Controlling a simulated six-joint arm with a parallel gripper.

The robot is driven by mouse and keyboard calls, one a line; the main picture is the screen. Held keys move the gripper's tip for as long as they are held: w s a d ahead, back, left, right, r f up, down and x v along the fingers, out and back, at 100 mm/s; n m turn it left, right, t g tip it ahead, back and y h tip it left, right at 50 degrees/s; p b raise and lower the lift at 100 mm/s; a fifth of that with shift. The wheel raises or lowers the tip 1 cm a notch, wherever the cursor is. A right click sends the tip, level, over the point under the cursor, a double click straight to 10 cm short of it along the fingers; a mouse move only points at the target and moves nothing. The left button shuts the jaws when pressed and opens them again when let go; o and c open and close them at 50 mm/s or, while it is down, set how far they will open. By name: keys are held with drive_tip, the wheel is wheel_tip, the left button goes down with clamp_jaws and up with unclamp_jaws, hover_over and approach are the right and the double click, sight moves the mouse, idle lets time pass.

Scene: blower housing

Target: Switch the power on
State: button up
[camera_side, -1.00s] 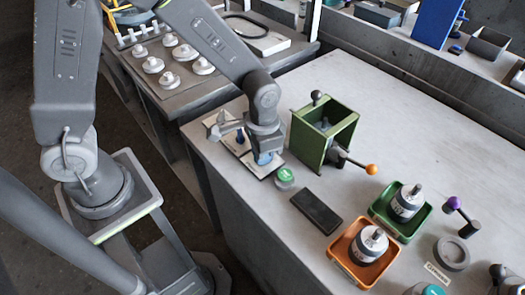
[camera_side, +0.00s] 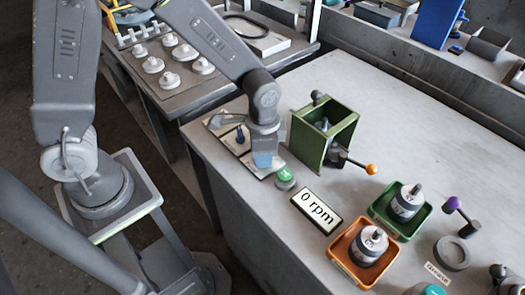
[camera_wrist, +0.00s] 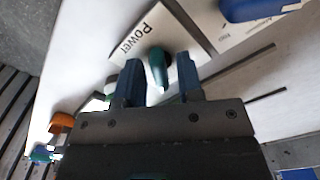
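The power plate (camera_wrist: 152,38), a white plate marked "Power", shows in the wrist view with a teal-green switch lever (camera_wrist: 157,62) standing on it. My gripper (camera_wrist: 160,80) has two blue fingers, spread apart on either side of the lever, with gaps visible between. In the side view my gripper (camera_side: 263,160) is low over the plate near the table's left edge and hides the lever there. A flat display (camera_side: 317,212) on the table is lit white and reads "0 rpm".
A round green button (camera_side: 286,176) sits just right of my gripper. A blue lever (camera_side: 240,135) stands on a neighbouring plate. A green frame fixture (camera_side: 322,135) with an orange-knobbed handle stands close behind.

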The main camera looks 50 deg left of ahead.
drive_tip(key=shift+r, duration=2.95)
drive_tip(key=s+a+r+n+t, duration=0.5)
drive_tip(key=s+a+r+n, duration=0.2)
drive_tip(key=s+r, duration=0.5)
wheel_tip(320, 180, up, 2)
drive_tip(key=shift+a+r+t, duration=0.15)
drive_tip(key=shift+a+t, duration=0.15)
drive_tip(key=shift+a, duration=0.8)
